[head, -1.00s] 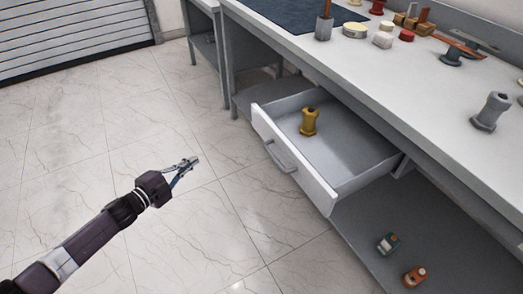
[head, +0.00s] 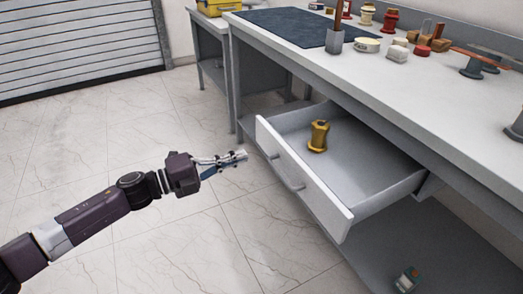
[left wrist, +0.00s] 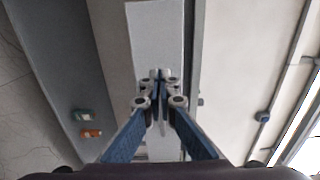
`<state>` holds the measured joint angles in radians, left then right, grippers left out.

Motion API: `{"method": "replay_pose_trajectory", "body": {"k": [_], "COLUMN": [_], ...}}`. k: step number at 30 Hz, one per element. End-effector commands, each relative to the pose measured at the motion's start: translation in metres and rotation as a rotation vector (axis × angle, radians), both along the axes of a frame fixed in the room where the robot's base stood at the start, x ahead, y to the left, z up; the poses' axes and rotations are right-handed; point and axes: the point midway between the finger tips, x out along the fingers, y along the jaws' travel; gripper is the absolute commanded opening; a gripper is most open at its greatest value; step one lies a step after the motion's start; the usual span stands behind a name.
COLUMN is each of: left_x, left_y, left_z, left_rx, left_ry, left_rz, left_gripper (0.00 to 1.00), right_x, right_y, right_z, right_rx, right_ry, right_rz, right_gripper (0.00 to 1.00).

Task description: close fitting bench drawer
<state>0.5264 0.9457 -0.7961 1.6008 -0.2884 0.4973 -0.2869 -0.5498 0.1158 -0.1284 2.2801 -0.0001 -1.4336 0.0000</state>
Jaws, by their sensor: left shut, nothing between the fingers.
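The fitting bench drawer (head: 345,215) is pulled open under the bench top in the head view. Its white front has a grey bar handle (head: 287,172). A yellow bushing-like part (head: 318,136) stands inside the drawer, toward its far left end. My left gripper (head: 243,156) is shut and empty, just left of the drawer front and apart from it in the picture. In the left wrist view the closed fingertips (left wrist: 160,75) point at a pale panel, which seems to be part of the drawer. My right gripper is in no view.
The bench top (head: 440,95) carries a dark mat (head: 290,28), a grey cup (head: 334,41) and several small parts. A small bottle (head: 406,279) lies on the lower shelf. The tiled floor (head: 130,120) left of the drawer is clear.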

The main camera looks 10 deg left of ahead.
Motion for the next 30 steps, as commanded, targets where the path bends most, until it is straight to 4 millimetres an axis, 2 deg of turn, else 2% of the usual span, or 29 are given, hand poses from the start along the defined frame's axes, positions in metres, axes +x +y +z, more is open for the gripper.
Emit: {"method": "replay_pose_trajectory", "body": {"k": [1, 6, 12, 30], "left_x": [0.007, 0.026, 0.039, 0.044], "left_y": [-0.011, -0.036, -0.053, -0.06], "left_z": [0.002, 0.001, 0.0, 0.0], "left_rx": [-0.003, -0.002, -0.001, -0.001], "left_ry": [-0.004, -0.002, 0.002, 0.002], "left_rz": [-0.004, -0.001, 0.0, 0.001], "left_gripper": [0.0, 0.0, 0.0, 0.0], "right_x": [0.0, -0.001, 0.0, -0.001], "right_y": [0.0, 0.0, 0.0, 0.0], "right_z": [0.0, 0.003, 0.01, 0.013], "right_rx": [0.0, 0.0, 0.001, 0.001], "right_ry": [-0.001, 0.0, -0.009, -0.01], "right_rz": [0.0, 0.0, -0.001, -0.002], "right_gripper": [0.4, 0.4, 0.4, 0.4]}}
